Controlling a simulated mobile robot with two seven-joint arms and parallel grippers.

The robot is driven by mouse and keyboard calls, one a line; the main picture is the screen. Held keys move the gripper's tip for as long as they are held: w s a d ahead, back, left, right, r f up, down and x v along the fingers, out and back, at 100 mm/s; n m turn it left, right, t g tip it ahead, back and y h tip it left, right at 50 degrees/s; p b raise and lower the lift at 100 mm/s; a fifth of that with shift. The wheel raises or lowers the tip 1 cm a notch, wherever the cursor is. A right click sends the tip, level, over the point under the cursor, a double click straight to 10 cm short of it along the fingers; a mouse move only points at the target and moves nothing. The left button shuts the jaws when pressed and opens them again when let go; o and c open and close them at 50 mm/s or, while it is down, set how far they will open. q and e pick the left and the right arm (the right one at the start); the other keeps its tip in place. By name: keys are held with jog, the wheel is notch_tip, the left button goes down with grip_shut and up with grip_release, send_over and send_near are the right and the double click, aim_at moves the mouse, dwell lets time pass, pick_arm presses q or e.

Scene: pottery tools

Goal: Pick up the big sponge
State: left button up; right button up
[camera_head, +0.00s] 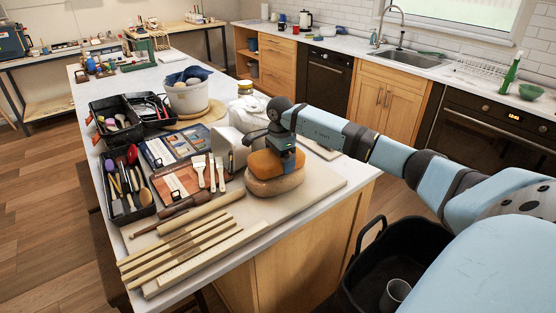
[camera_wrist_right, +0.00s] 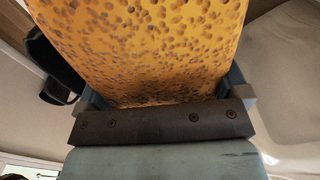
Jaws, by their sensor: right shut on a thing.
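The big sponge (camera_head: 262,166) is orange and porous, and it sits above a tan rounded block (camera_head: 275,187) near the right side of the table. My right gripper (camera_head: 284,160) is shut on the sponge from above. In the right wrist view the sponge (camera_wrist_right: 150,45) fills the space between the fingers, and its pores show clearly. I cannot tell whether the sponge still touches the block. My left gripper is not in view.
Left of the sponge lie white-handled brushes (camera_head: 200,168) and wooden strips (camera_head: 180,246). Black tool trays (camera_head: 125,212) and a bucket (camera_head: 187,98) stand farther left and back. A black bin (camera_head: 368,270) stands at the table's right. The board's front right part is clear.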

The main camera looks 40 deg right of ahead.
jog(key=shift+r, duration=0.15)
notch_tip(320, 180, up, 20)
jog(key=b, duration=0.1)
dwell(0.3)
jog(key=shift+o, duration=1)
jog(key=shift+c, duration=1.1)
